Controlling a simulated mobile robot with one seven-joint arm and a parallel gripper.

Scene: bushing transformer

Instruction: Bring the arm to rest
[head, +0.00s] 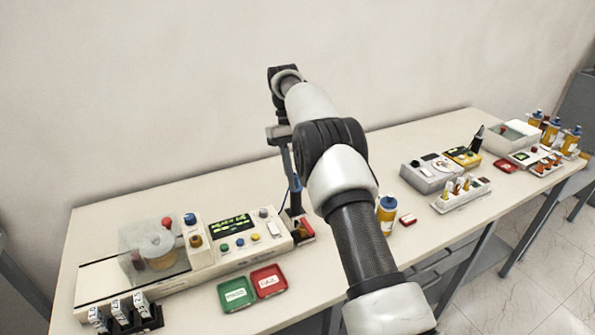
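My arm reaches up from the bottom edge over the middle of the bench (270,170) in the head view, bends at a dark joint and extends toward the back wall. Its far end turns down at the upper middle. My gripper (281,136) is small and partly hidden behind my own arm links, above the right end of a white test unit (232,238). A dark upright piece with some blue shows just below it. I cannot tell whether the gripper touches it, holds anything, or is open or shut.
A green tray (237,293) and a red tray (269,281) lie in front of the test unit. A yellow bottle (387,215) stands right of my arm. A grey device (430,174) and a white rack (461,195) sit farther right. The bench's back strip is mostly clear.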

